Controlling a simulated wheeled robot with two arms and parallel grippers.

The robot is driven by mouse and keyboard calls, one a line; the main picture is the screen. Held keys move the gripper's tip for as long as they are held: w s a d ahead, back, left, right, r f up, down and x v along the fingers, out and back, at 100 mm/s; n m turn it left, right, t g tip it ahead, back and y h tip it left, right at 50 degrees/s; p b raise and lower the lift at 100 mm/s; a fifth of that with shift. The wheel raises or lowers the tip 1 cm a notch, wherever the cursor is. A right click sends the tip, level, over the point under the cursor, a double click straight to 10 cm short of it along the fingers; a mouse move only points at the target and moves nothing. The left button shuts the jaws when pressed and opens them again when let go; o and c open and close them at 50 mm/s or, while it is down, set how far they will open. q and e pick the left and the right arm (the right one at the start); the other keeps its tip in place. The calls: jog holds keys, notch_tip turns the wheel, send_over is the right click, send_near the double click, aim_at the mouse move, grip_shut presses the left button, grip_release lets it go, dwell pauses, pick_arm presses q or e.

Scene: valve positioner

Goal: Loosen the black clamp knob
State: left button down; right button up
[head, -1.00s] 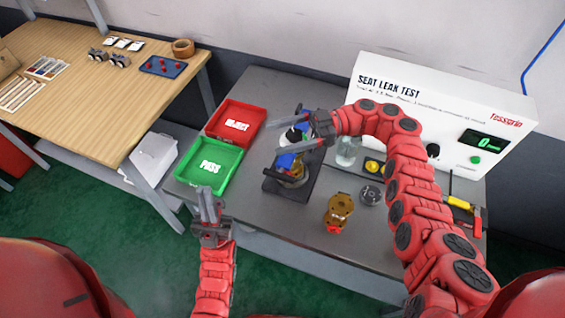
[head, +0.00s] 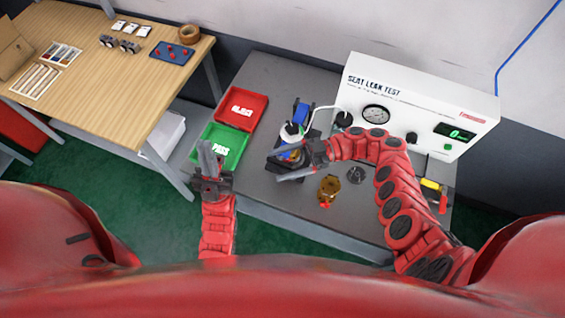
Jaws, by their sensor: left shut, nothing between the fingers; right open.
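The black test fixture (head: 279,173) stands on the grey bench, with a blue part (head: 301,113) behind and a white, dark-topped part (head: 290,132) on it. I cannot surely pick out the black clamp knob; my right gripper covers part of the fixture. My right gripper (head: 276,165) is open, reaching in from the right with its fingers pointing left across the fixture's front. Whether it touches anything is unclear. My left gripper (head: 209,149) is shut and empty, pointing up in front of the green PASS tray (head: 233,142).
The red REJECT tray (head: 262,107) lies behind the PASS tray. A brass valve (head: 328,187) and a dark round disc (head: 355,175) lie right of the fixture. The white Seat Leak Test box (head: 411,84) stands behind. A yellow-handled tool (head: 431,184) lies at right.

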jog(key=shift+s, duration=1.25)
jog(key=shift+w, duration=0.1)
